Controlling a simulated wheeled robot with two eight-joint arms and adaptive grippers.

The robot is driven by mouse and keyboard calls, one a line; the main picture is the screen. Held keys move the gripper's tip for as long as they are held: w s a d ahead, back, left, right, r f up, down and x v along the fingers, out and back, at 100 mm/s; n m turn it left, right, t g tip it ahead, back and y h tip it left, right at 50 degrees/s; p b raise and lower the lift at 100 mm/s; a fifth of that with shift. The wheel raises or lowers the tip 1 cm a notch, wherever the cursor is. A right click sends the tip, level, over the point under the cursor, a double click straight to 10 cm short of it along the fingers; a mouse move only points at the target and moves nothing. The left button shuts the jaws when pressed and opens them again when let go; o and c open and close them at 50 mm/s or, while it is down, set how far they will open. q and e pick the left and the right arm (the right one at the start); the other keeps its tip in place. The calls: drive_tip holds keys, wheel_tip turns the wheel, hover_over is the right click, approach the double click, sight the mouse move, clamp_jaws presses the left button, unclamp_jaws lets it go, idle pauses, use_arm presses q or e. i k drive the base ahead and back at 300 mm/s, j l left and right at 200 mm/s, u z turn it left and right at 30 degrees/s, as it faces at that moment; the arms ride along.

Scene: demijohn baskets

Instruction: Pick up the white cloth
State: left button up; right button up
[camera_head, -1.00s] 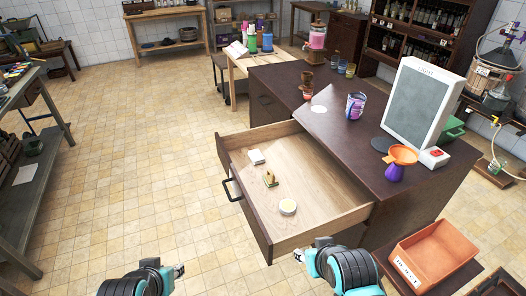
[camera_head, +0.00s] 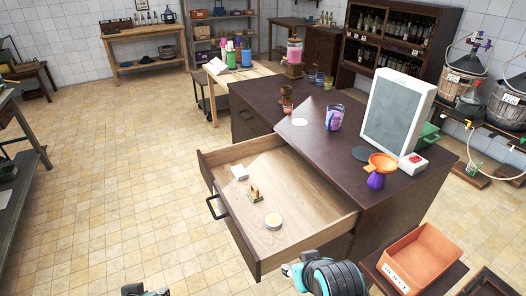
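A small white folded item (camera_head: 239,172) lies at the back left inside the open drawer (camera_head: 228,216); it is too small to tell whether it is cloth. Another white, flat, cloth-like item (camera_head: 216,66) lies on the light wooden table at the back. My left gripper (camera_head: 146,291) barely shows at the bottom edge, left of the drawer. My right gripper (camera_head: 290,270) is at the bottom, just in front of the drawer's near corner, apart from both white items. Whether either gripper is open cannot be seen.
The drawer also holds a small brass-coloured object (camera_head: 255,193) and a round tin (camera_head: 273,221). The dark cabinet top (camera_head: 300,150) bears a patterned cup (camera_head: 334,117), an orange funnel (camera_head: 382,164) and a light box (camera_head: 398,112). An orange crate (camera_head: 422,262) stands at right. The tiled floor at left is clear.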

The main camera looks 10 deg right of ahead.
sight(239, 172)
drive_tip(key=z, duration=0.65)
drive_tip(key=i+j+z, duration=0.3)
drive_tip(key=i+z, duration=0.15)
drive_tip(key=i+j+z, duration=0.5)
drive_tip(key=i+j, duration=0.1)
